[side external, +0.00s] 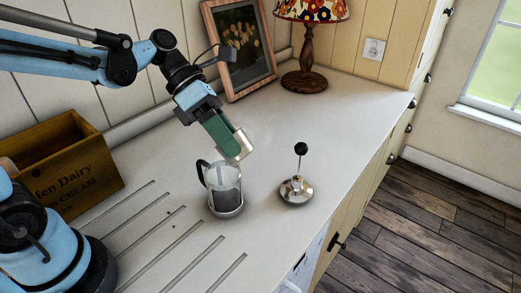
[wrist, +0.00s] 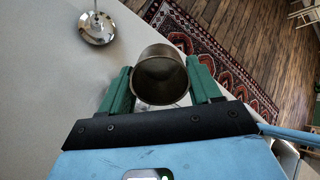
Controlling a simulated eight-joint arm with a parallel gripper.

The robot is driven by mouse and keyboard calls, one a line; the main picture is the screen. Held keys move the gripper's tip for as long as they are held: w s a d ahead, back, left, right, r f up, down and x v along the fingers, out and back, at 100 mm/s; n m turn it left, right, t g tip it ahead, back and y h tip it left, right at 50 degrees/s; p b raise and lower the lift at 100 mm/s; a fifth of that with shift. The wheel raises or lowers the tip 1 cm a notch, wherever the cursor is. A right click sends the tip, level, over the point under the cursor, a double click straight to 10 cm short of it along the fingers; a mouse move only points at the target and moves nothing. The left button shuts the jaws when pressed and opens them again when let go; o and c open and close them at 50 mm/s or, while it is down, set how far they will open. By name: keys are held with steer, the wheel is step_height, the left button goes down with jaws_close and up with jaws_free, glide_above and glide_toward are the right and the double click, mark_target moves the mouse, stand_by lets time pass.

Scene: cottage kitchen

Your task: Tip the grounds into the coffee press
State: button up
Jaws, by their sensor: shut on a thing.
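My gripper (side external: 226,134), with green fingers, is shut on a small metal cup (side external: 236,148). It holds the cup tilted, just above and slightly right of the coffee press. In the wrist view the cup (wrist: 160,76) sits between both fingers, its open mouth facing the camera; its inside is dark and I see no clear grounds in it. The coffee press (side external: 225,190) stands upright on the counter, a clear glass with black handle and metal base. It looks grey inside; I cannot tell whether that is grounds. The press's lid with plunger (side external: 297,188) stands apart on the right.
A wooden crate (side external: 62,165) stands at the left, near my base. A framed picture (side external: 240,45) and a lamp (side external: 305,50) stand at the back. The counter (side external: 345,125) is clear to the right, up to its front edge. Grooves run along the near left.

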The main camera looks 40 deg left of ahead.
mark_target(247, 147)
steer(key=shift+d+f+y, duration=0.15)
steer(key=shift+d+y, duration=0.3)
steer(key=shift+y, duration=0.35)
steer(key=d+y, duration=0.1)
steer(key=y, duration=0.1)
steer(key=d+f+y, duration=0.1)
steer(key=d, duration=0.1)
steer(key=shift+w+d+y, duration=0.2)
steer(key=shift+d+y, duration=0.05)
steer(key=shift+y, duration=0.15)
steer(key=shift+w+d+f+g+y, duration=0.1)
steer(key=shift+d+f+g+y, duration=0.1)
steer(key=shift+d+f+y, duration=0.75)
steer(key=shift+w+d+f+g+y, duration=0.1)
steer(key=shift+d+f+g+y, duration=0.1)
steer(key=shift+d+f+y, duration=0.65)
steer(key=shift+a+f, duration=0.1)
steer(key=shift+f, duration=0.15)
